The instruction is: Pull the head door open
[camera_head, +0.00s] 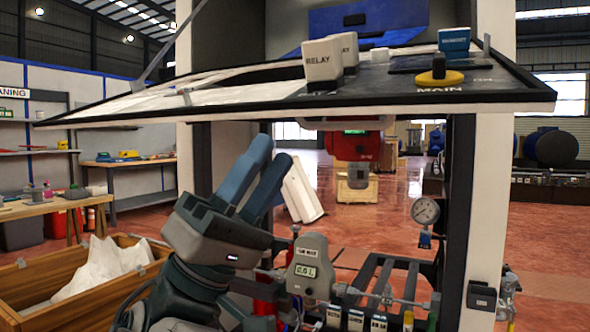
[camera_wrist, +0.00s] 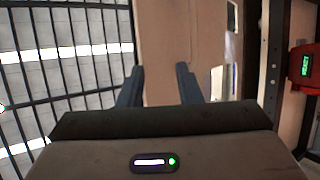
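The head door (camera_head: 250,108) is a wide dark-rimmed panel in the head view. It is tilted down and outward from the cabinet like a flap, clear of the opening behind it. It carries relay blocks (camera_head: 323,62) and a yellow-and-black MAIN knob (camera_head: 439,73). My gripper (camera_head: 271,146) is below the door's underside, fingers pointing up, apart from its front edge as far as I can tell. In the wrist view my gripper (camera_wrist: 159,72) is open, with nothing between its fingers. A pale upright surface (camera_wrist: 160,30) shows beyond them; I cannot tell which part it is.
A box with a 0.0 readout (camera_head: 307,268), pipes and a round gauge (camera_head: 425,211) stand below the door. A red unit (camera_head: 356,146) is behind. A wooden crate (camera_head: 60,280) is at the left. The cabinet's right post (camera_head: 492,200) bounds that side.

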